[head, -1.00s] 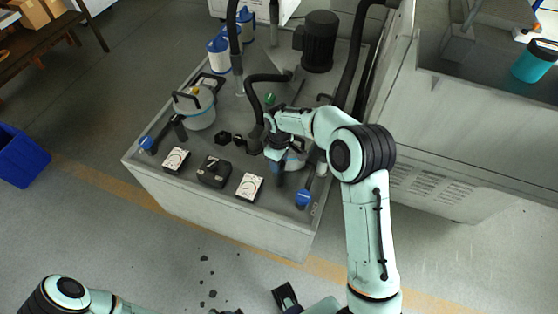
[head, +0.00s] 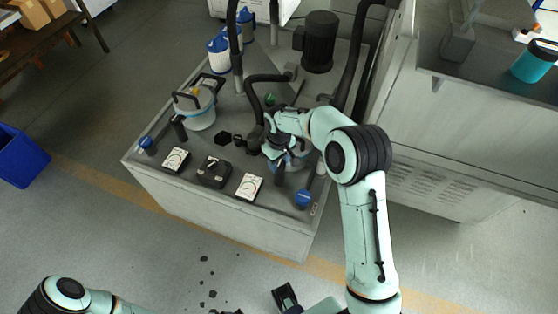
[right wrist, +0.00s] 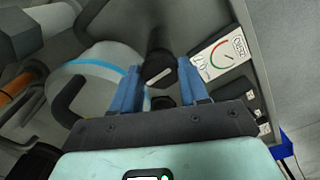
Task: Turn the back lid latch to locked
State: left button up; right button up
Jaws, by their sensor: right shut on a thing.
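My right gripper (head: 278,157) is over the right-hand lidded canister (head: 293,162) on the grey machine top. In the right wrist view its two blue fingers (right wrist: 160,88) are closed about a black latch handle (right wrist: 158,66) with a pale mark on its end. The handle stands beside the white canister with a blue band (right wrist: 85,85). In the head view the arm and hand cover most of this canister and its latch. A similar canister (head: 196,110), with a black handle on top, stands to the left.
White dial gauges (head: 249,187) and a black switch box (head: 214,171) line the front edge. Blue-handled valves (head: 303,198) stand at the front corners. Black hoses (head: 252,100) and a motor (head: 319,42) rise behind the hand. The floor in front is open.

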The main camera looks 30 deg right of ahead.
aim_at(279, 164)
jog(key=o, duration=1.1)
jog(key=shift+c, duration=0.2)
jog(key=shift+r, duration=0.1)
notch_tip(279, 164, up, 13)
jog(key=p, duration=0.1)
jog(key=shift+r, duration=0.15)
